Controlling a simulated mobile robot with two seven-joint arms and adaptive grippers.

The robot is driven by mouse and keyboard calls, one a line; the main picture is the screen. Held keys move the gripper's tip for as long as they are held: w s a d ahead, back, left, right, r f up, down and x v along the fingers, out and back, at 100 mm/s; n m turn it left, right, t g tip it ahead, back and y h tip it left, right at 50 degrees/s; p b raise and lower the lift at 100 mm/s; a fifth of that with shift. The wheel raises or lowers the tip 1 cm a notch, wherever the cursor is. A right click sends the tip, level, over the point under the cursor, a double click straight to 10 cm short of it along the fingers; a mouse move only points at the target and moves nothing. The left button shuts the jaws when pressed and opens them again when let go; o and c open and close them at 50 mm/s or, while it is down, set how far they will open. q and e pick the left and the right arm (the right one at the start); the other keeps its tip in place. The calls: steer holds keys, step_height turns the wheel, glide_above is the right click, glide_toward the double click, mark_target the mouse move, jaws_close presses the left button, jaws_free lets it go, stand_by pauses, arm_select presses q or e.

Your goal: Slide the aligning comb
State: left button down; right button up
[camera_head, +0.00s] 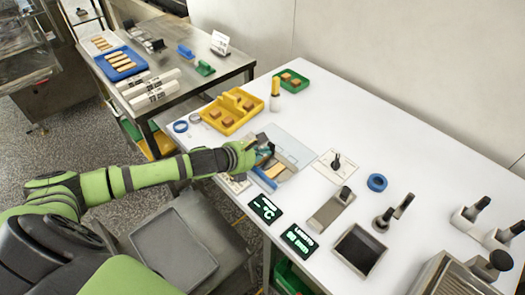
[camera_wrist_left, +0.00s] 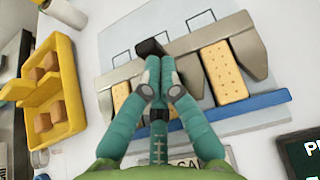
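The aligning comb, a pale grey metal bar (camera_wrist_left: 237,37) with a black handle (camera_wrist_left: 150,47), lies across a flat plate in the left wrist view. A biscuit (camera_wrist_left: 223,72) lies upright between its parts, and another biscuit (camera_wrist_left: 121,95) is partly hidden by my fingers. A blue strip (camera_wrist_left: 252,102) runs along the near side. My left gripper (camera_wrist_left: 159,62) has its teal fingers together, with the tips right at the black handle; I cannot tell whether they touch it. In the head view, my left gripper (camera_head: 254,147) is over this station and hides part of it. My right gripper is out of view.
A yellow tray with brown blocks (camera_head: 229,117) stands just behind my left gripper. A blue ring (camera_head: 377,182), a dark square pan (camera_head: 358,249) and black-handled tools (camera_head: 382,220) stand to the right. Two black displays (camera_head: 265,208) lie at the front edge.

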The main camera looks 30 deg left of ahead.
arm_select(q)
steer(key=w+d, duration=0.1)
steer(key=w, duration=0.1)
steer(key=w+d, duration=0.1)
steer(key=w, duration=0.4)
steer(key=shift+w+d+r, duration=0.1)
steer(key=shift+w+d, duration=0.3)
steer(key=shift+r, duration=0.1)
steer(key=shift+s, duration=0.1)
